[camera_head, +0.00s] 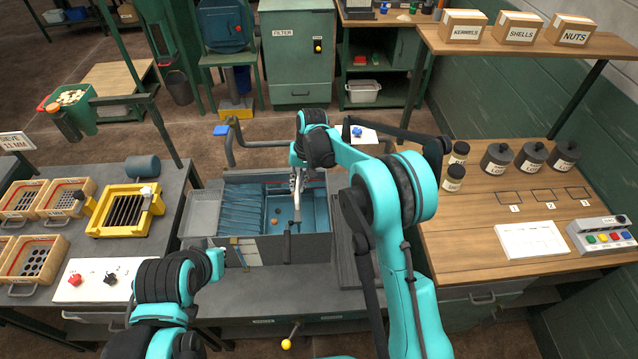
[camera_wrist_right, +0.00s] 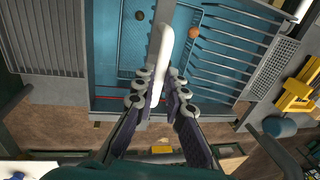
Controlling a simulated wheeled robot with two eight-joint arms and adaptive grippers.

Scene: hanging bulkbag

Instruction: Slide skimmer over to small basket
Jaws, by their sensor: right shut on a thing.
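My right gripper (camera_head: 297,180) is over the blue-lined tank (camera_head: 318,205) and shut on the skimmer. In the right wrist view, the right gripper (camera_wrist_right: 159,88) has its fingers on both sides of the skimmer's white handle (camera_wrist_right: 163,55). The skimmer's head cannot be made out. A pale open tray, perhaps the small basket (camera_head: 201,212), sits at the tank's left end, away from the gripper. A perforated grey part shows at the right in the wrist view (camera_wrist_right: 272,68).
An orange ball (camera_head: 275,222) lies in the tank; it also shows in the wrist view (camera_wrist_right: 194,32), near a dark ball (camera_wrist_right: 139,16). Blue slats (camera_head: 243,208) fill the tank's left part. A yellow grate (camera_head: 125,210) stands on the left bench. The tank walls bound the space.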

